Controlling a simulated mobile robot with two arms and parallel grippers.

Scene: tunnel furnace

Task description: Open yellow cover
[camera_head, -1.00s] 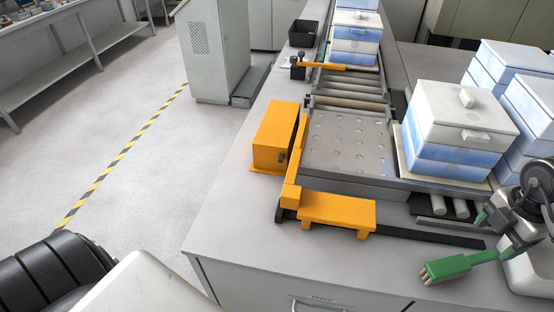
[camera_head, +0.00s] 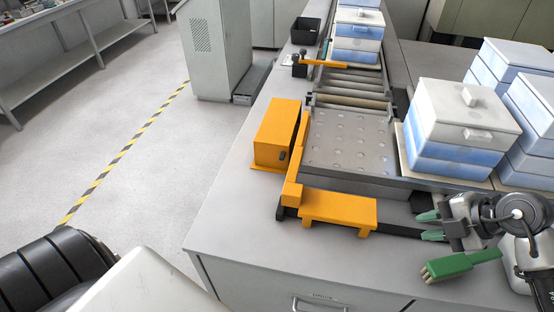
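A yellow-orange box-shaped cover (camera_head: 274,135) stands on the grey worktop, left of the perforated metal plate. A small dark handle or latch (camera_head: 282,156) shows on its front right side, and the cover looks closed. A yellow arm piece (camera_head: 295,165) runs along its right side to a low yellow bracket (camera_head: 338,207) in front. My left gripper is not in view.
A green-handled brush (camera_head: 460,266) lies below my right gripper. The perforated plate (camera_head: 348,142) leads back to a roller conveyor (camera_head: 352,88). White and blue boxes (camera_head: 465,117) stand at the right. The worktop's front left (camera_head: 240,220) is clear.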

